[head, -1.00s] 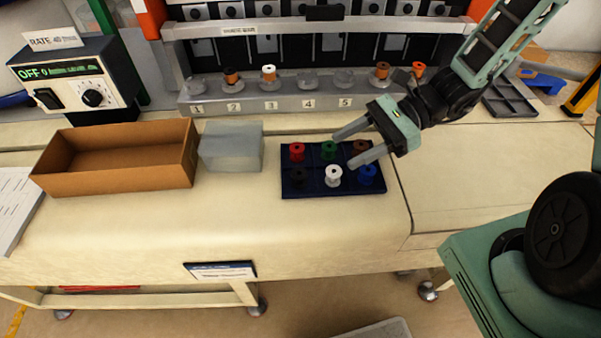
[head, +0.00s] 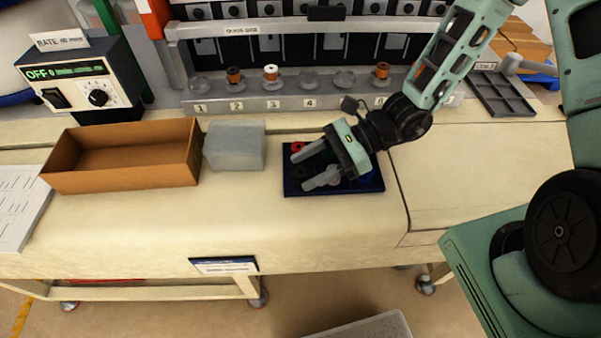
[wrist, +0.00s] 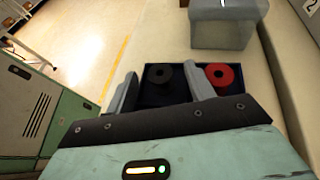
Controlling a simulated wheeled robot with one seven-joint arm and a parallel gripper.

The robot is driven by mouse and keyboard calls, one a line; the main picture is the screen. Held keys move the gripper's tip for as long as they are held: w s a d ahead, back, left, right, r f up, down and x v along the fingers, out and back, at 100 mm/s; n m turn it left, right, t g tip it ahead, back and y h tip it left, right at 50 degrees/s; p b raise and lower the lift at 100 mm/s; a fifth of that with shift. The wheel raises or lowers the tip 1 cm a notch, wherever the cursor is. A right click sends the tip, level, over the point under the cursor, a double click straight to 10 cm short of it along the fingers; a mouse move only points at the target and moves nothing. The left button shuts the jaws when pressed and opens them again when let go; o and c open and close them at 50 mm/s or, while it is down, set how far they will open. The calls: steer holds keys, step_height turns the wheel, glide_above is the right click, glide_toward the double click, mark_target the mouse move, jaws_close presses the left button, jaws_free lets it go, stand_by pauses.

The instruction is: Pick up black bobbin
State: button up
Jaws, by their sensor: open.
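The black bobbin (wrist: 160,73) stands in a compartment of the dark blue tray (head: 292,189). In the wrist view it shows between the fingers of my gripper (wrist: 160,88), slightly beyond the tips or level with them; I cannot tell the exact height gap. In the head view my gripper (head: 309,171) is open over the left part of the tray, and the black bobbin (head: 299,171) shows dimly between the fingertips. The red bobbin (wrist: 219,75) is just outside the right finger in the wrist view. My gripper hides most of the other bobbins.
A grey translucent block (head: 235,146) stands left of the tray, and an open cardboard box (head: 120,172) is further left. Behind is the feeder rack (head: 300,103) with several bobbins on posts.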

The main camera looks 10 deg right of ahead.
steer(key=c, duration=1)
steer(key=shift+c, duration=0.2)
steer(key=shift+r, duration=0.1)
